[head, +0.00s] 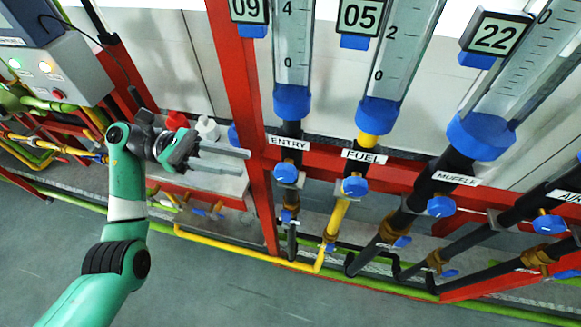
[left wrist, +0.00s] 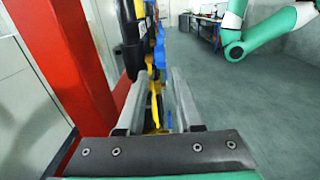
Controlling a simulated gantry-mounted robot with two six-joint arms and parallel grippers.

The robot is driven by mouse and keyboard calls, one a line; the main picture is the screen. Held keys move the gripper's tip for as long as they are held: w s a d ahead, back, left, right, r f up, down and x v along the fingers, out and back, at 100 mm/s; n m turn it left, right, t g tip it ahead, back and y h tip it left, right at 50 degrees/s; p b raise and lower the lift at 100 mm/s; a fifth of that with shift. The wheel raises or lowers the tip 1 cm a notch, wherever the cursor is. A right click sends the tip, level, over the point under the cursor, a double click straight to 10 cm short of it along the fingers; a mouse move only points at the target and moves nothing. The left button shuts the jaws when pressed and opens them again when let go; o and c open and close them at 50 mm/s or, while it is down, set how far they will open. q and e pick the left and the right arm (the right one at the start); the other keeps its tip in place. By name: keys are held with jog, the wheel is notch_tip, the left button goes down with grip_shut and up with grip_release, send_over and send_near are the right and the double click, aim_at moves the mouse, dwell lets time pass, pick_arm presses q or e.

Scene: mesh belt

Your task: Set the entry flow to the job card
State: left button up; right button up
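The entry flow tube (head: 292,45) stands upright behind the red frame, with a blue collar at its base. The ENTRY label (head: 289,142) is below it, and the blue entry knob (head: 286,173) is just under the label. A display reading 09 (head: 248,10) is beside the tube. My left gripper (head: 245,162) is left of the knob, pointing toward it, with its fingers apart and nothing between them. In the left wrist view, the open fingers (left wrist: 163,78) face a line of blue and yellow valve parts, partly hidden. I see no job card. My right gripper is out of view.
A red post (head: 243,100) stands close to the left gripper. The FUEL knob (head: 355,187) and MUFFLE knob (head: 441,206) are to the right of the entry knob. Yellow and black pipes run below. A control box (head: 45,75) is at left. The floor is clear.

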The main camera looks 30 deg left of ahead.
aim_at(285, 171)
pick_arm(q)
jog(key=x, duration=1)
grip_shut()
